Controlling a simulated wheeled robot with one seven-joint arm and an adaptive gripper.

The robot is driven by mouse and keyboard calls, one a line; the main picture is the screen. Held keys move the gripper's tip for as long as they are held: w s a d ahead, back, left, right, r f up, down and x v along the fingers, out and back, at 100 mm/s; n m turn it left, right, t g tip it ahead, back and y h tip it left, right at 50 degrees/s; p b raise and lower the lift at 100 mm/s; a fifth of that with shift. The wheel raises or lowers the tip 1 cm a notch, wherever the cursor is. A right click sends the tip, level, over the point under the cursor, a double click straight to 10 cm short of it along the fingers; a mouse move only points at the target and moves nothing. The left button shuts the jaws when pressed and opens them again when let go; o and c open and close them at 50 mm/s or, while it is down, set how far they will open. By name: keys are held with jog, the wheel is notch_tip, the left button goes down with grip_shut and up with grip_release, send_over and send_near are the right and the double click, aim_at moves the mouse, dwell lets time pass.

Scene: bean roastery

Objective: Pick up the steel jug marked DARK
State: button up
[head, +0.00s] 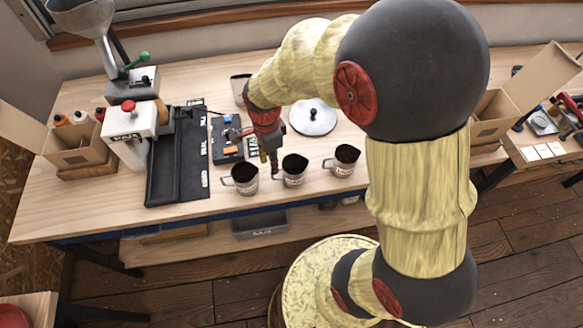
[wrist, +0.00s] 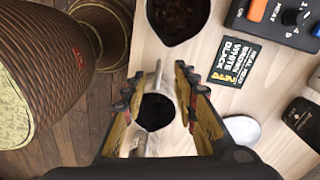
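Three steel jugs with dark contents stand in a row near the table's front edge in the head view: a left jug (head: 245,181), a middle jug (head: 293,173) and a right jug (head: 344,163). Their labels are too small to read, so I cannot tell which is marked DARK. My gripper (head: 273,165) points down at the handle side of the middle jug. In the wrist view my gripper (wrist: 156,88) is open, with its fingers on either side of the middle jug (wrist: 152,140). I cannot tell whether they touch it. The left jug (wrist: 178,18) shows at the top.
A round steel lid (head: 313,118) lies behind the jugs. A long black case (head: 180,165) lies left. The table edge is close in front.

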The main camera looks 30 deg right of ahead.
notch_tip(320, 180, down, 7)
jog(key=shift+f+b, duration=0.1)
jog(key=shift+b, duration=0.9)
jog(key=shift+c, duration=0.5)
grip_shut()
